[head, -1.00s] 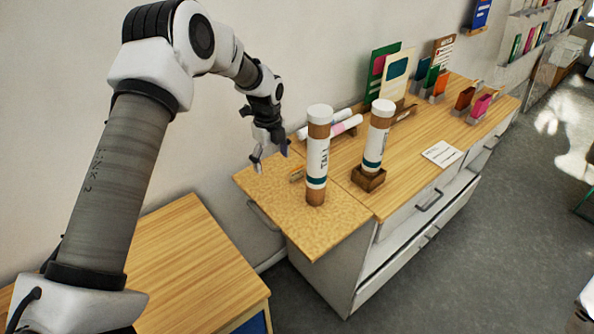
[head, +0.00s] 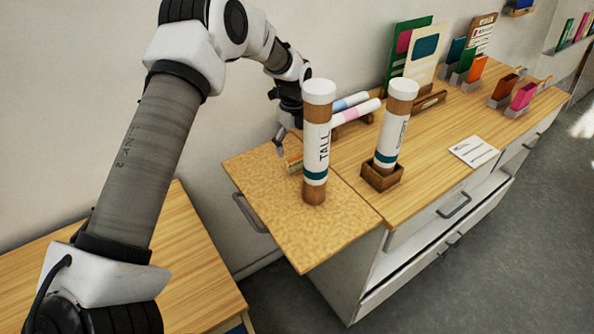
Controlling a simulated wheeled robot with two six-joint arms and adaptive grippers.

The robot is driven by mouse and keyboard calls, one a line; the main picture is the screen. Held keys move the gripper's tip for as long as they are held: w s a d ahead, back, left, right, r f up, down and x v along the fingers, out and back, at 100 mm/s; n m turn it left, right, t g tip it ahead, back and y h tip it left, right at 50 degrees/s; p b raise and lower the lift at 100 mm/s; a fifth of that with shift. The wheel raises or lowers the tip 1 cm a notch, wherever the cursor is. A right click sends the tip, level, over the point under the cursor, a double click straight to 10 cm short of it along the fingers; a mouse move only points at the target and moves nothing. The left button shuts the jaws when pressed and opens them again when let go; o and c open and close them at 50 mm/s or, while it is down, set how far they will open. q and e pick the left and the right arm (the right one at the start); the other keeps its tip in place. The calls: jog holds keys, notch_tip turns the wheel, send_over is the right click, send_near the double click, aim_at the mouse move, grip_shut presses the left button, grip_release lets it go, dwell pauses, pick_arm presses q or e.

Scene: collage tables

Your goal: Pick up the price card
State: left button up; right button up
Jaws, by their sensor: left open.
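A white printed card (head: 473,151), which looks like the price card, lies flat on the wooden counter near its front edge, right of the tubes. Its print is too small to read. My left gripper (head: 286,145) is open over the back of the speckled board, left of and behind the tall tube, well away from the card. The tube marked TALL (head: 316,150) hides part of it. A small orange item (head: 294,163) lies just below the gripper, partly behind that tube. I cannot see my right gripper.
A second tube (head: 394,125) stands in a wooden holder (head: 381,176) between the TALL tube and the card. Rolled tubes (head: 355,107), upright boards (head: 421,58) and small coloured boxes (head: 524,96) line the back and right. The speckled board's front (head: 300,235) is clear.

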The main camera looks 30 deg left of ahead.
aim_at(295, 158)
pick_arm(q)
jog(key=shift+f+p, duration=0.3)
jog(key=shift+f, duration=0.25)
jog(key=shift+f+p, duration=0.3)
jog(key=shift+f, duration=0.1)
notch_tip(295, 158, down, 5)
jog(key=shift+r+p, duration=0.15)
jog(key=shift+p, duration=0.85)
jog(key=shift+w, duration=0.15)
jog(key=c, duration=0.9)
